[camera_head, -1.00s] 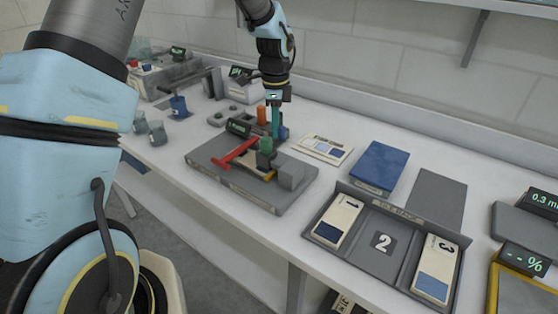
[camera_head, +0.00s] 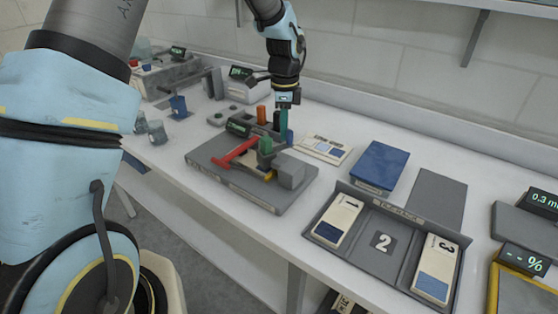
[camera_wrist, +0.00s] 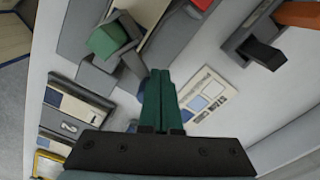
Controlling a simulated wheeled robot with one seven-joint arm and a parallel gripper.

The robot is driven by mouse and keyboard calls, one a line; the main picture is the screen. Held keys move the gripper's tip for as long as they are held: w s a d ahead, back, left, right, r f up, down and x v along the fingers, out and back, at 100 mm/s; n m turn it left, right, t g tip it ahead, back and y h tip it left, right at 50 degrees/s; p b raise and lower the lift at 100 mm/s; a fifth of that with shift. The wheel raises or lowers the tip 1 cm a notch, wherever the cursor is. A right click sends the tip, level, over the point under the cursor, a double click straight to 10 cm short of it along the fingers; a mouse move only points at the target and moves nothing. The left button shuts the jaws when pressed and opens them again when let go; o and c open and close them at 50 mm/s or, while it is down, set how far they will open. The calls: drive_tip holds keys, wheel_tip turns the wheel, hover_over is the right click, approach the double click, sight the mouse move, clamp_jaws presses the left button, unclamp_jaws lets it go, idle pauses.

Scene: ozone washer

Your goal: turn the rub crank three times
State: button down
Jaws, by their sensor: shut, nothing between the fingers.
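The rubbing rig is a grey base plate (camera_head: 235,182) on the bench, with a red T-shaped bar (camera_head: 238,151) on its top. A green upright knob (camera_head: 265,146) stands beside a grey block (camera_head: 290,171) on the rig; it looks like the crank's handle, though I cannot be sure. The knob also shows at upper left in the wrist view (camera_wrist: 106,40). My gripper (camera_head: 283,138) has green fingers pointing down, behind and right of the knob and apart from it. In the wrist view its fingers (camera_wrist: 158,85) are together and empty.
An orange post (camera_head: 261,115) and a small dark display (camera_head: 238,128) stand at the rig's back. A printed card (camera_head: 323,148), a blue pad (camera_head: 381,164) and a grey tray (camera_head: 398,210) with numbered slots lie to the right. Blue and grey cups stand to the left.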

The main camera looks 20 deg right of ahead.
sight(292, 135)
drive_tip(key=shift+s+d, duration=0.15)
drive_tip(key=shift+s, duration=0.4)
drive_tip(key=shift+s+d, duration=0.15)
drive_tip(key=shift+s, duration=0.35)
drive_tip(key=shift+s, duration=0.75)
drive_tip(key=shift+s+a, duration=0.1)
drive_tip(key=shift+s, duration=0.35)
drive_tip(key=shift+s, duration=0.1)
drive_tip(key=shift+s+a+b, duration=0.15)
drive_tip(key=shift+s+a, duration=0.1)
drive_tip(key=shift+s, duration=0.25)
drive_tip(key=shift+s+a+b, duration=0.15)
drive_tip(key=shift+s+a, duration=0.1)
drive_tip(key=shift+s, duration=0.25)
